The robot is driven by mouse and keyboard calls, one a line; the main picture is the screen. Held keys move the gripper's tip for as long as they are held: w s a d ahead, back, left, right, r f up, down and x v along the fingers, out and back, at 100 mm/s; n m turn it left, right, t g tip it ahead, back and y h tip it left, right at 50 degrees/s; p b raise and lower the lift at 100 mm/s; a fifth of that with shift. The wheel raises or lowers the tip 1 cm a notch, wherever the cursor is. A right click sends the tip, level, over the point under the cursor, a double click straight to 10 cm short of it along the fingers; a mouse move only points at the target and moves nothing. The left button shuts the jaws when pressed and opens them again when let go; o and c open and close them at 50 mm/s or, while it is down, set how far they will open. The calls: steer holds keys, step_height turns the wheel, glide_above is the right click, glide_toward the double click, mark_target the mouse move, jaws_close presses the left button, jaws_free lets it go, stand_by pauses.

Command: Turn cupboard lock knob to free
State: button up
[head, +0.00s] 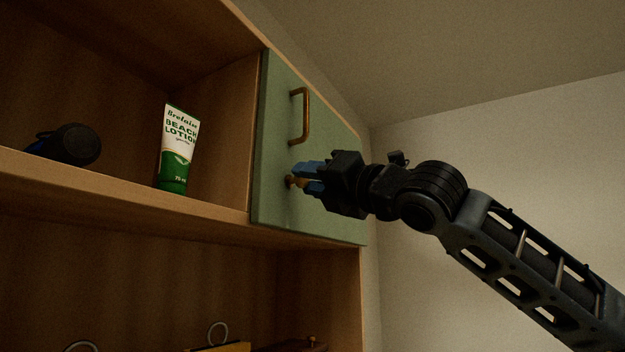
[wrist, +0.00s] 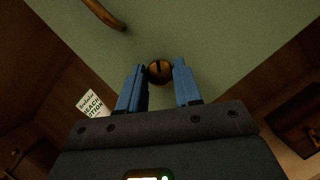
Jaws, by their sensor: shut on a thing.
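The green cupboard door (head: 335,150) is closed at the upper right of the shelf unit and fills the top of the wrist view (wrist: 210,35). A brass handle (head: 304,115) is fixed on it above the lock knob. The round brass lock knob (head: 291,181) is on the lower part of the door. In the wrist view the knob (wrist: 159,71) shows a dark slot and sits between the blue fingertips. My gripper (head: 303,180) is shut on the knob, and its fingers (wrist: 160,82) hold both sides of it.
A white and green beach lotion tube (head: 178,150) stands on the open shelf (head: 120,185) left of the door. A dark round object (head: 75,145) lies further left. Below are a yellow item (head: 225,347) and a wire loop (head: 218,333). A plain wall is at right.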

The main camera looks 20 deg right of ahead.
steer(key=m+h+p, duration=0.1)
steer(key=m, duration=0.3)
steer(key=m+g+h+p, duration=0.1)
steer(key=m+h+p, duration=0.1)
steer(key=m, duration=0.2)
steer(key=m+g+h+p, duration=0.1)
steer(key=m+p, duration=0.1)
steer(key=m, duration=0.2)
steer(key=shift+a+r+m+h, duration=0.1)
steer(key=shift+r+m+h, duration=0.15)
steer(key=shift+m+h, duration=0.05)
stand_by(0.3)
steer(key=o, duration=1)
steer(key=shift+o, duration=0.2)
steer(key=shift+s, duration=0.1)
steer(key=b+v, duration=0.1)
steer(key=v, duration=0.6)
steer(key=shift+s, duration=0.35)
steer(key=shift+g, duration=0.3)
